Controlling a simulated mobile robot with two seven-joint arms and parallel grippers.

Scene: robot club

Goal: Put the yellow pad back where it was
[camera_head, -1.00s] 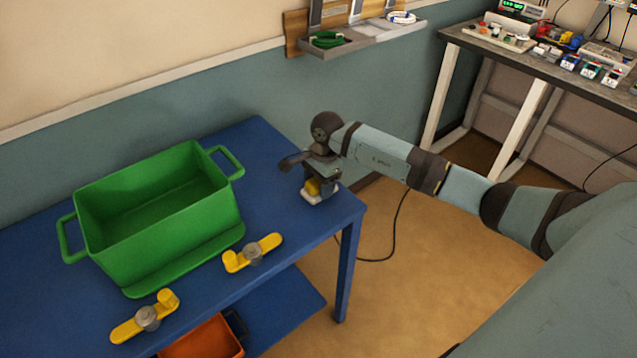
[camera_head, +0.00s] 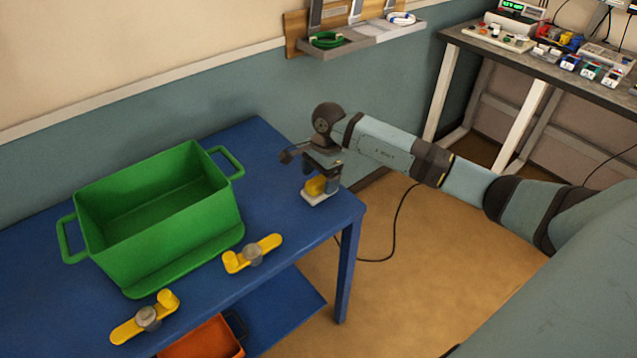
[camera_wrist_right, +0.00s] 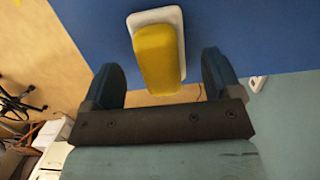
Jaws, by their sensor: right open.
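The yellow pad (camera_head: 316,185) sits on a small white base (camera_head: 312,198) at the right corner of the blue table. In the right wrist view the yellow pad (camera_wrist_right: 158,58) lies lengthwise on the white base (camera_wrist_right: 176,13), with its near end between my fingers. My right gripper (camera_head: 320,176) is open at the pad, and it also shows in the right wrist view (camera_wrist_right: 160,68) with a gap on each side of the pad. Whether the pad rests fully flat is hard to tell. My left gripper is out of view.
A green crate (camera_head: 235,210) stands on the blue table (camera_head: 262,150), left of the gripper. Two yellow clamps (camera_head: 268,243) (camera_head: 124,331) lie along the front edge. An orange bin (camera_head: 205,340) is below. A wall shelf (camera_head: 365,40) hangs behind.

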